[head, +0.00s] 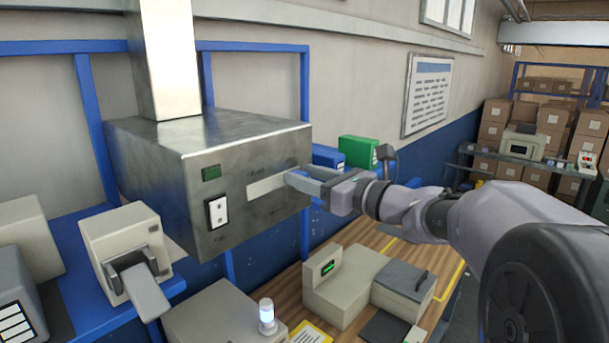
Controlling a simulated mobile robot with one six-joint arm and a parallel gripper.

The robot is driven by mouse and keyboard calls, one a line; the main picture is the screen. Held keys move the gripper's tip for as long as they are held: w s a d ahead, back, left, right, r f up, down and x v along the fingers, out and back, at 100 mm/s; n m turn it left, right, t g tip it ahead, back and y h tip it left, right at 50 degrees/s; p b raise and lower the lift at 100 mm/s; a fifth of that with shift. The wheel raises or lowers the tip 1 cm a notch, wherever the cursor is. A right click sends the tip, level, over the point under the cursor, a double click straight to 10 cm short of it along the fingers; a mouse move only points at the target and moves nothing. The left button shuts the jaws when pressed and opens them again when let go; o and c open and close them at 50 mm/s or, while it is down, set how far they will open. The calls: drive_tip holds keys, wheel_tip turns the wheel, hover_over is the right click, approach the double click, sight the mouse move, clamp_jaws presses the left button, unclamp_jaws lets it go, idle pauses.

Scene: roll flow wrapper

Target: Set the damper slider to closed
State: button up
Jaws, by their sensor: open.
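A grey metal hood box (150,165) hangs at the left with a square duct rising from its top. Its front face carries a pale horizontal slider plate (263,187), which is the damper slider's place. My gripper (297,181) is open, with its fingertips at the right end of this plate. The fingers hide that end of the plate, and I cannot tell whether they touch it. The slider's knob cannot be made out, and the small lettering above the plate is too blurred to read.
Green (358,152) and blue boxes stand behind my gripper. Below are a beige machine (340,290) and a lit lamp (266,316) on the bench.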

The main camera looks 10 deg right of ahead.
drive_tip(key=shift+c, duration=0.4)
clamp_jaws()
idle(0.9)
